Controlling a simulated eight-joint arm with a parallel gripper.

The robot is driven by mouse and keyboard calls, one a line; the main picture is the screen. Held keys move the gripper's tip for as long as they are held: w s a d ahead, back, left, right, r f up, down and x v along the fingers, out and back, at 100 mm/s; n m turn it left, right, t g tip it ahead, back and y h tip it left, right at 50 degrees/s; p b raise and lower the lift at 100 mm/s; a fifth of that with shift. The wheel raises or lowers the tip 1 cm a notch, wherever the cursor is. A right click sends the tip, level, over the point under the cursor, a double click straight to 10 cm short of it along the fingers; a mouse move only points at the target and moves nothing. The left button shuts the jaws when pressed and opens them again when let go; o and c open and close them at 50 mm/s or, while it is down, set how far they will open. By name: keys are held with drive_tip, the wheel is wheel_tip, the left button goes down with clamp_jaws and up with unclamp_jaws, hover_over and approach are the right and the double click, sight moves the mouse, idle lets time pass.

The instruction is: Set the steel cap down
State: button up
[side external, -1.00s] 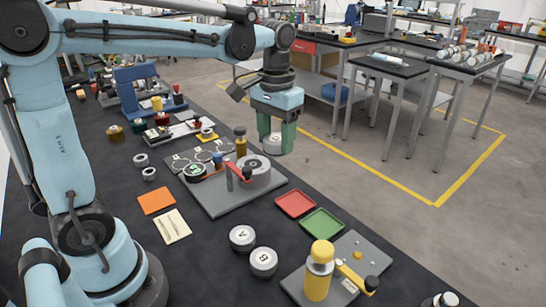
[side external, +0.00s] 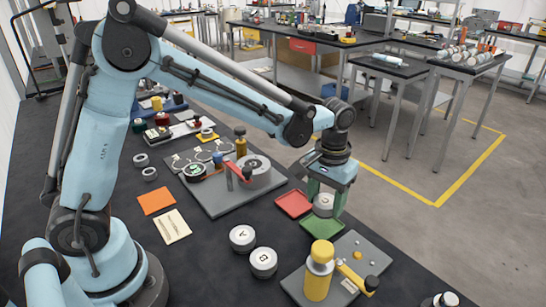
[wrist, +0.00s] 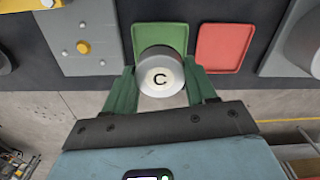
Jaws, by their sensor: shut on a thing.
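In the side view the cap is over or near the green tray (side external: 318,222) and the red tray (side external: 292,202). I cannot tell whether it touches a surface.
Two similar caps, A (side external: 242,238) and B (side external: 263,262), stand on the dark bench. A grey plate with a yellow cylinder (side external: 318,270) is at the front. Another grey plate with a large round drum (side external: 256,172) is behind. An orange square (side external: 157,201) lies at left.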

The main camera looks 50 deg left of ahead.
sight(324, 212)
drive_tip(key=shift+f, duration=2.05)
drive_tip(key=o, duration=1.4)
drive_tip(key=shift+f, duration=0.15)
wheel_tip(324, 212, up, 12)
drive_tip(key=shift+r, duration=0.2)
drive_tip(key=shift+f, duration=0.15)
wheel_tip(324, 212, down, 12)
drive_tip(key=shift+r, duration=0.95)
